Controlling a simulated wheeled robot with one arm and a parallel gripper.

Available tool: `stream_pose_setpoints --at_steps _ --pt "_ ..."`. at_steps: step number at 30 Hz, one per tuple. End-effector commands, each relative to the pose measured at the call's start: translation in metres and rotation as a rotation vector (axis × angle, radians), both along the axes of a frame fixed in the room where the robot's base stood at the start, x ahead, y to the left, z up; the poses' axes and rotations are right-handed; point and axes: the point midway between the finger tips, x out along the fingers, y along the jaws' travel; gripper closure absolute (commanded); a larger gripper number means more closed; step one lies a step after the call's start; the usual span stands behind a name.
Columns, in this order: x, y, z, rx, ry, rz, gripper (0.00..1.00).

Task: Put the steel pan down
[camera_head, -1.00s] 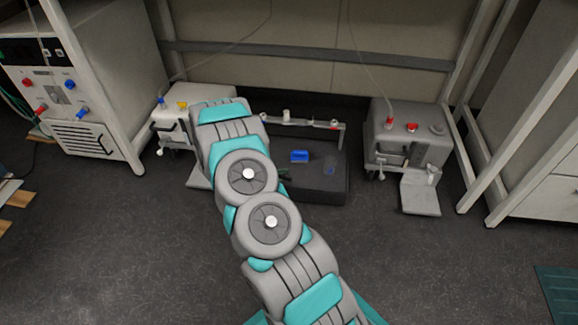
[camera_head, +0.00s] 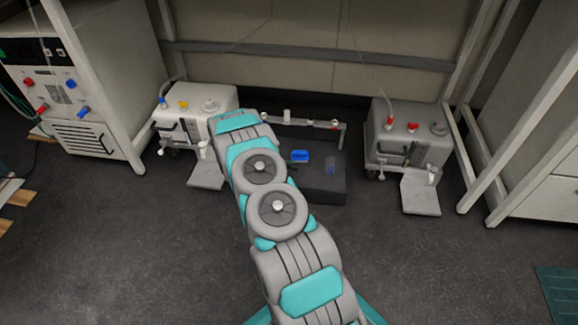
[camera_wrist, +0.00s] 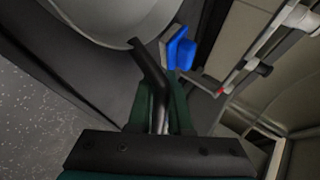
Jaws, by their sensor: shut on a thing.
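In the wrist view the steel pan (camera_wrist: 120,15) is a rounded grey shape at the top, cut off by the frame edge. Its black handle (camera_wrist: 150,68) runs down between the dark green fingers of my gripper (camera_wrist: 162,92), which is shut on it. In the head view my arm hides the pan and nearly all of the gripper. I cannot tell whether the pan touches the surface below it.
A low dark platform (camera_head: 322,188) lies beyond my arm, with a blue object (camera_head: 299,155) on it, also in the wrist view (camera_wrist: 181,50). A white machine (camera_head: 196,112) stands left, a grey machine (camera_head: 405,140) right. Front floor is open.

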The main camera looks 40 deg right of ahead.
Motion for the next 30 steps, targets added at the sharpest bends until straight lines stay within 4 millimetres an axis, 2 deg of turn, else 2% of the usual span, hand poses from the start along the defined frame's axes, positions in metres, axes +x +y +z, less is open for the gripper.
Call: stream_pose_setpoints --at_steps 7,8,16,25,30 --pt "0.0 0.0 -0.001 0.0 0.0 0.0 1.0" --pt "0.0 0.0 -0.002 0.0 0.0 0.0 0.81" --pt "0.0 0.0 -0.001 0.0 0.001 0.001 0.52" --pt "0.0 0.0 0.002 -0.001 0.001 0.001 0.52" --pt "-0.002 0.018 0.012 -0.001 0.002 0.004 0.52"
